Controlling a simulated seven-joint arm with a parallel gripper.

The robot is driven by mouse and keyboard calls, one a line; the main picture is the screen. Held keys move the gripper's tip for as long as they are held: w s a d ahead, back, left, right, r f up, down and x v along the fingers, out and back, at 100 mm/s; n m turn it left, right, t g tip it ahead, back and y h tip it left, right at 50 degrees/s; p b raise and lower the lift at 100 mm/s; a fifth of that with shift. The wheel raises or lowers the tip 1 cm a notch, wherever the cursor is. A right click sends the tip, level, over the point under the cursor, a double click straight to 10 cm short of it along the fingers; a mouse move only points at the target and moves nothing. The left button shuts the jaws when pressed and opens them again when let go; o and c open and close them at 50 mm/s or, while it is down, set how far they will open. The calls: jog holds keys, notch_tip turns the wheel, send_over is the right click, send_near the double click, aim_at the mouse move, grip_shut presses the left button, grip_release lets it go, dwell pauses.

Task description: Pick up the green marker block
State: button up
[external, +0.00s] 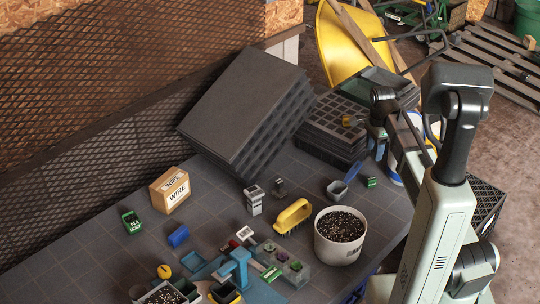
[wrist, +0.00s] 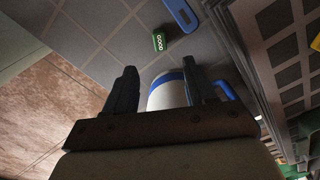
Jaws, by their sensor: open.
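The green marker block (external: 371,182) is small and lies on the dark tabletop near its right edge, beside the blue handle of a scoop (external: 338,189). In the wrist view the block (wrist: 158,41) shows pale lettering and lies beyond the fingertips, near the middle of the top. My gripper (wrist: 159,67) is open and empty, its two dark fingers apart. It is above the table's right side, apart from the block. In the external view my arm partly hides the gripper.
A white mug with a blue band (wrist: 167,90) shows between the fingers, farther off. Black seed trays (external: 333,128) are stacked behind the block. A white pot of soil (external: 340,238) and a yellow brush (external: 293,216) stand to its left. Another green block (external: 131,222) is far left.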

send_over(373, 179)
jog(key=shift+a+f, duration=0.1)
jog(key=shift+f, duration=4.2)
jog(key=shift+d+f, duration=0.2)
jog(key=shift+f, duration=2.45)
jog(key=shift+c, duration=0.2)
grip_shut()
jog(key=shift+r, duration=0.1)
